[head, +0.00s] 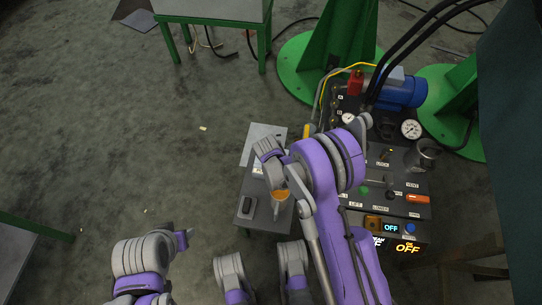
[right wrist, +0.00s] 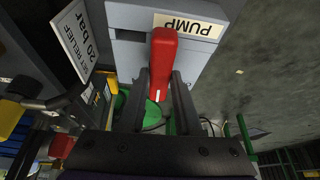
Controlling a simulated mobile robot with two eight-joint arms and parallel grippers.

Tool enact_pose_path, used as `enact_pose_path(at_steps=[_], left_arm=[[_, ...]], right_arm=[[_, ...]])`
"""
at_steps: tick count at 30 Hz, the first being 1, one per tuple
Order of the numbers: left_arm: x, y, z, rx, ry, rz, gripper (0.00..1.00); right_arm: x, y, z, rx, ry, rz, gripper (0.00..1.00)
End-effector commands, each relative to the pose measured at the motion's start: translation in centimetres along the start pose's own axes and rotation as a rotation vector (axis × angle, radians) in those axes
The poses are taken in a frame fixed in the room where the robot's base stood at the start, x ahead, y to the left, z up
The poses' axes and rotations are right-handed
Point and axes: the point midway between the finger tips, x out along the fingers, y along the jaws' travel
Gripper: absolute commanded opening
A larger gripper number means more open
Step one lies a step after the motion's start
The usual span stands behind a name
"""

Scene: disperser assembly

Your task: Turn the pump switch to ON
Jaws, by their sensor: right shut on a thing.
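The pump switch is a red lever (right wrist: 163,48) on a grey box with a PUMP label (right wrist: 188,26), upside down in the right wrist view. My right gripper (right wrist: 160,78) has its two dark fingers on either side of the lever, shut on it. In the head view my right arm covers this spot, so the lever and fingers cannot be made out there. My left arm (head: 142,256) is at the lower left of the head view, away from the panel; its finger state is unclear.
The control panel (head: 385,170) carries gauges (head: 411,129), labelled controls and a blue motor (head: 400,90). Lit displays below read OFF (head: 391,228). A small grey table (head: 245,190) stands left of the panel. Green stands (head: 325,50) rise behind. The floor at left is mostly clear.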

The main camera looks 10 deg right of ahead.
Motion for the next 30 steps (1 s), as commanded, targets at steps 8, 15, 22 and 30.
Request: enact_pose_path(at_steps=[8, 15, 22, 30], left_arm=[[-0.03, 0.0, 0.0, 0.0, 0.0, 0.0, 0.5], [-0.03, 0.0, 0.0, 0.0, 0.0, 0.0, 0.5], [-0.03, 0.0, 0.0, 0.0, 0.0, 0.0, 0.5], [-0.03, 0.0, 0.0, 0.0, 0.0, 0.0, 0.5]], right_arm=[[0.01, -0.03, 0.07, 0.06, -0.003, 0.025, 0.0], [0.02, -0.02, 0.08, 0.067, -0.003, 0.028, 0.0], [0.03, -0.02, 0.09, 0.067, -0.004, 0.028, 0.38], [0.02, -0.03, 0.04, 0.066, -0.002, 0.027, 0.62]])
